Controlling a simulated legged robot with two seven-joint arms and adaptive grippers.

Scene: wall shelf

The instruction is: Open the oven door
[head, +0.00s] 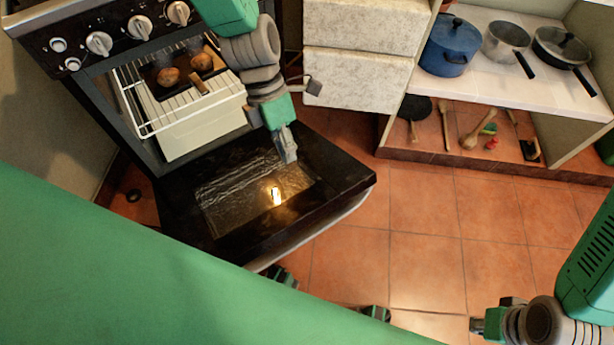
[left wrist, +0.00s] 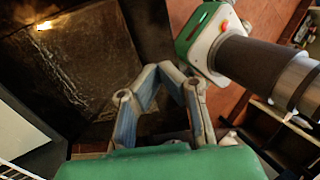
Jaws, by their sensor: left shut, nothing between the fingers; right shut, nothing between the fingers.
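The oven door (head: 330,172) is swung down and lies open, close to level, in front of the oven (head: 150,75). Its glass panel reflects a lit lamp, and the door also shows in the left wrist view (left wrist: 85,65). The oven cavity is exposed. My left gripper (head: 290,155) is shut and empty over the inner face of the door; its fingers also show in the left wrist view (left wrist: 165,75). I cannot tell whether it touches the door. My right gripper (head: 477,325) is shut and empty at the lower right, over the floor, well away from the door.
A wire rack (head: 150,125) with a tray of round brown food (head: 168,76) sticks out of the oven. White drawers (head: 355,80) stand beside it. A shelf holds a blue pot (head: 450,45), pans and utensils at the right. The tiled floor (head: 430,240) between is clear.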

